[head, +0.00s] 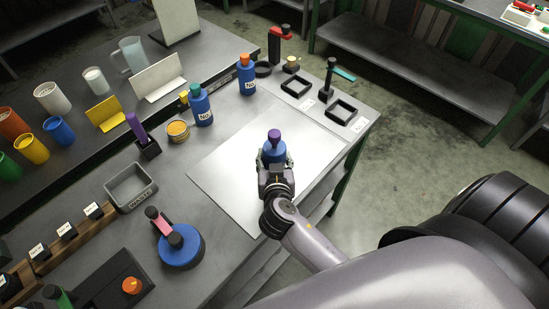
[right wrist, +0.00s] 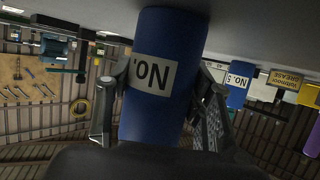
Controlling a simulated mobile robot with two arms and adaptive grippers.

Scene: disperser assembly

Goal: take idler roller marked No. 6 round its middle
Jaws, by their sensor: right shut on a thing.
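A blue roller (head: 274,152) with a purple top stands upright over the pale sheet on the bench. My right gripper (head: 275,163) is shut on it, one finger on each side of its body. In the right wrist view the same blue roller (right wrist: 165,40) shows upside down, with a white label reading "NO."; I see no number on it. I cannot tell whether its base touches the sheet. Two other blue rollers stand further back, one with a teal top (head: 201,108) and one with an orange top (head: 246,78). My left gripper is not in view.
The pale sheet (head: 230,165) is clear around the held roller. A tin (head: 177,131), a grey waste bin (head: 131,187) and a blue round-based tool (head: 181,250) stand to the left. Black square frames (head: 341,110) lie at the back right. In the right wrist view, a roller marked "NO. 5" (right wrist: 238,92) shows behind.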

